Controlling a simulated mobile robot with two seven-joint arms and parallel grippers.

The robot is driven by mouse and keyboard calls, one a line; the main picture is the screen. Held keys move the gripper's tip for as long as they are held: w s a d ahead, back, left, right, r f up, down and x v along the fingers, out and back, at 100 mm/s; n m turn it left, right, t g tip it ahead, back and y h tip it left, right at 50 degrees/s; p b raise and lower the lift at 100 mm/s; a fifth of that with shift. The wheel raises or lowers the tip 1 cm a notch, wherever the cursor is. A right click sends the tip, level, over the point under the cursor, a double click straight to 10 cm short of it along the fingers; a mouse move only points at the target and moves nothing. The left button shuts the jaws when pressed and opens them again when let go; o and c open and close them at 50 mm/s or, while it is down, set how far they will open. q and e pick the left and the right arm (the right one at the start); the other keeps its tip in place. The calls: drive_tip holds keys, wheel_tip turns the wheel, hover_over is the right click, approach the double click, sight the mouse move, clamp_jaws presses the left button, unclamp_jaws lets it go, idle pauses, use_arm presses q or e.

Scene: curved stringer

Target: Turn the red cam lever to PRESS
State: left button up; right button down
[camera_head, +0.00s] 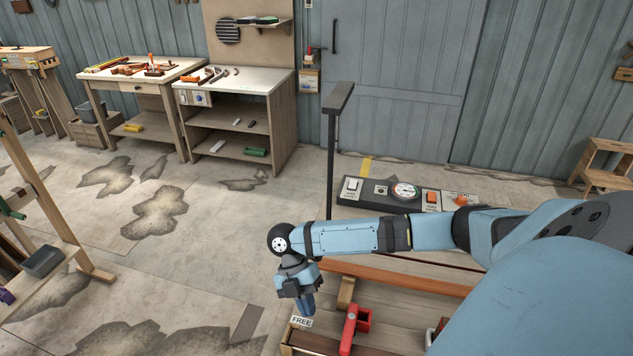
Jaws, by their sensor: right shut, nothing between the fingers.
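The red cam lever (349,330) stands on the wooden bench in the lower middle of the head view, its arm pointing toward the bottom of the picture. A white label reading FREE (301,321) lies to its left; no PRESS label is visible. My right gripper (306,309) is shut and empty. It points down near the FREE label, left of the lever and apart from it in the picture; its height above the bench is hard to tell. My right arm hides part of the bench. My left gripper is not in view.
A dark control panel (337,200) with a dial and orange switches lies behind my arm. A dark post (331,150) rises beside it. A reddish wooden strip (400,277) runs along the bench. Workbenches (270,88) stand far back; the floor to the left is mostly clear.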

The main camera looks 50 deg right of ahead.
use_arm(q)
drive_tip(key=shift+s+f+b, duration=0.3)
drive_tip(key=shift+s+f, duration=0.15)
use_arm(e)
drive_tip(key=v, duration=0.4)
drive_tip(key=shift+s+a+r, duration=0.1)
drive_tip(key=shift+a+r, duration=0.1)
drive_tip(key=shift+r, duration=0.35)
